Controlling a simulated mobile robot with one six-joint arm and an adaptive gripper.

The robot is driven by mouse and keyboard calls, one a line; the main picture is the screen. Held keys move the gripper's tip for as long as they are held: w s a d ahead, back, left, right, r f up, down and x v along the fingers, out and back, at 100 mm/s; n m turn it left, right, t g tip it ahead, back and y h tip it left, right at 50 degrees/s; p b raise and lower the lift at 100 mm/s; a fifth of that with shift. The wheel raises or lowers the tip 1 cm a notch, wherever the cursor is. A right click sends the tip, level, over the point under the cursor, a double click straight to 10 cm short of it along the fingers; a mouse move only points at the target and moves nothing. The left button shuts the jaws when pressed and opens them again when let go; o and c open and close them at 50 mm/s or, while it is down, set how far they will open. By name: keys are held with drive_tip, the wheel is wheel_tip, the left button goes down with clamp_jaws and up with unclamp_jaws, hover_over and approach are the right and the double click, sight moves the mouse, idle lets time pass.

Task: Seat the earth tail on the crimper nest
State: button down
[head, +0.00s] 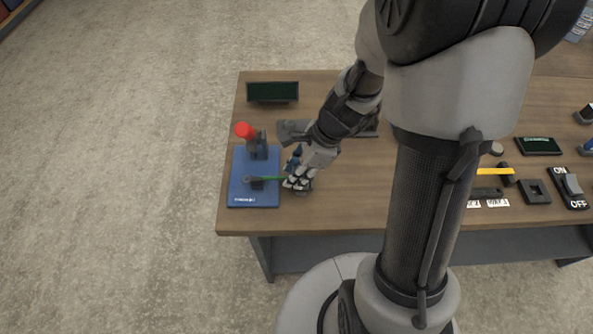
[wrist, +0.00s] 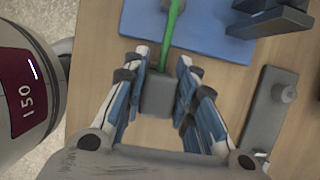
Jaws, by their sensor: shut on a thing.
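The earth tail is a green wire (head: 270,179) with a grey block (wrist: 157,97) at its near end. My gripper (head: 292,180) is shut on that block, and the wrist view shows it between the blue finger pads. The wire runs left from my gripper over the blue crimper base (head: 240,196). Its far end, which looks like a grey lug (head: 247,180), is over or on the small dark nest block (head: 257,184). I cannot tell whether it touches. The crimper's grey post (head: 259,149) and red knob (head: 244,130) stand behind. The wrist view cuts off the wire's far end.
A dark display (head: 273,92) stands at the table's back left. A grey fixture (wrist: 262,120) lies right of my gripper in the wrist view. Switches and small parts, including an ON/OFF switch (head: 571,185), are at the right. The table's left edge is close to the crimper.

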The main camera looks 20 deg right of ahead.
drive_tip(key=shift+f, duration=0.4)
idle(0.8)
idle(0.7)
drive_tip(key=c, duration=1.6)
unclamp_jaws()
drive_tip(key=shift+r, duration=0.2)
drive_tip(key=shift+p+v, duration=1.45)
drive_tip(key=shift+v, duration=0.1)
drive_tip(key=shift+o, duration=0.4)
